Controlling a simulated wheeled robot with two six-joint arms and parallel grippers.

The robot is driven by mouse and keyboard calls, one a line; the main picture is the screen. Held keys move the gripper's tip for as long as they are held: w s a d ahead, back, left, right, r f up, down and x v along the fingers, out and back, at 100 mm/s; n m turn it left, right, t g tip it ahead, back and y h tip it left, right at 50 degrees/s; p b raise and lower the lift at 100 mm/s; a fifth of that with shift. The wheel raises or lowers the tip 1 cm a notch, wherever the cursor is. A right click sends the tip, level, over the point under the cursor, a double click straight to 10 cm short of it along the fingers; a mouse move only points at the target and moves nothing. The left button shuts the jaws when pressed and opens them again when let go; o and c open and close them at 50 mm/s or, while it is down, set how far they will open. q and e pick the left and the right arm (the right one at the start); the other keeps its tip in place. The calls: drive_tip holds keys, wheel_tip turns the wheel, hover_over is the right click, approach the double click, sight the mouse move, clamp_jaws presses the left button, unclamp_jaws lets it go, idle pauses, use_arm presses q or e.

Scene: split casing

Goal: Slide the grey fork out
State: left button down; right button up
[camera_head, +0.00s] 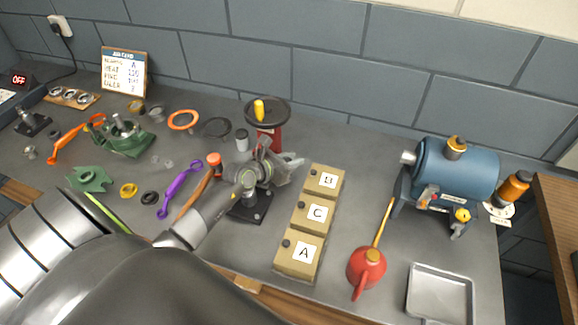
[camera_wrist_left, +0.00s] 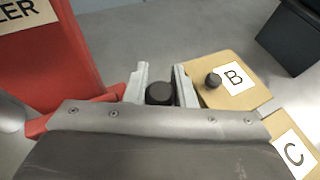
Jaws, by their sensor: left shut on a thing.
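I cannot tell whether this part belongs to the grey fork; no fork shape is clear in either view. A green casing piece (camera_head: 122,140) with grey and dark parts in it stands at the back left. A flatter green piece (camera_head: 88,179) lies in front of it. My right gripper is not in view.
Boxes B (camera_head: 324,180), C (camera_head: 313,213) and A (camera_head: 299,254) stand in a row right of my gripper. A red stand (camera_wrist_left: 52,62) is close on its left in the wrist view. A black base plate (camera_head: 251,206) sits below my wrist. A red oil can (camera_head: 366,267) stands farther right.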

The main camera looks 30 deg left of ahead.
use_arm(q)
drive_tip(key=shift+w+r, duration=0.15)
drive_tip(key=c, duration=1.6)
unclamp_jaws()
drive_tip(key=o, duration=0.4)
drive_tip(key=shift+w, duration=0.1)
drive_tip(key=shift+s+f, duration=0.2)
drive_tip(key=shift+f, duration=0.05)
